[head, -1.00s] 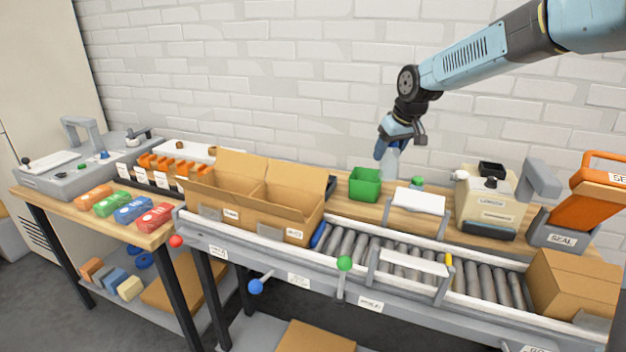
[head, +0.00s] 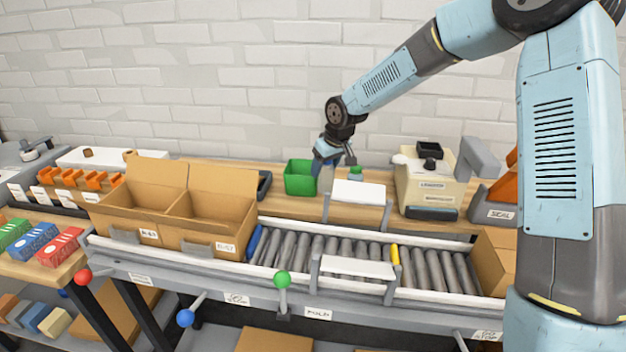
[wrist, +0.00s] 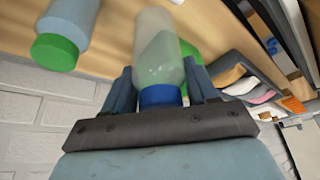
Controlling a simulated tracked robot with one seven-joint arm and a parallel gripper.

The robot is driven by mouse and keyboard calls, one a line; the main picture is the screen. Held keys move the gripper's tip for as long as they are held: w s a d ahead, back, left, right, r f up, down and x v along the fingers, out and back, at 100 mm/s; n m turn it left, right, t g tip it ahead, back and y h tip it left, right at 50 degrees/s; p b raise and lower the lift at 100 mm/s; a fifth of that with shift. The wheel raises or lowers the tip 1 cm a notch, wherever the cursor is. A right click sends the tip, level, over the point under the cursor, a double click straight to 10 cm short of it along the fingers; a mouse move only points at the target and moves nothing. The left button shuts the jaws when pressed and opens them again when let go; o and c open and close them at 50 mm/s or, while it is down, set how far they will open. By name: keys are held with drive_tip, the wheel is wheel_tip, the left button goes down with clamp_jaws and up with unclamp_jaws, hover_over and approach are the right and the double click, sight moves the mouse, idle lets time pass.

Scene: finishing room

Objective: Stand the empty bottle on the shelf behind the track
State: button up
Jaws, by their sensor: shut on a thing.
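My gripper (head: 329,166) points down over the wooden shelf (head: 285,205) behind the roller track. In the wrist view my gripper (wrist: 162,92) is shut on a clear, empty-looking bottle (wrist: 158,48) at its blue-capped end, with the body reaching away toward the shelf. In the head view the bottle is mostly hidden, between the green bin and the white plate. I cannot tell whether its base touches the shelf. A second bottle with a green cap (wrist: 54,52) stands beside it; its cap shows in the head view (head: 356,173).
A green bin (head: 300,181) stands just left of my gripper. A white plate on a frame (head: 358,191) is in front to the right. A cream label machine (head: 432,183) stands farther right. An open divided carton (head: 175,215) sits at the track's left end.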

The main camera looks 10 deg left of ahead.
sight(325, 180)
drive_tip(key=shift+f, duration=2.35)
drive_tip(key=shift+f, duration=0.1)
drive_tip(key=o, duration=1)
drive_tip(key=shift+o, duration=0.2)
drive_tip(key=v, duration=1.2)
drive_tip(key=shift+s, duration=0.1)
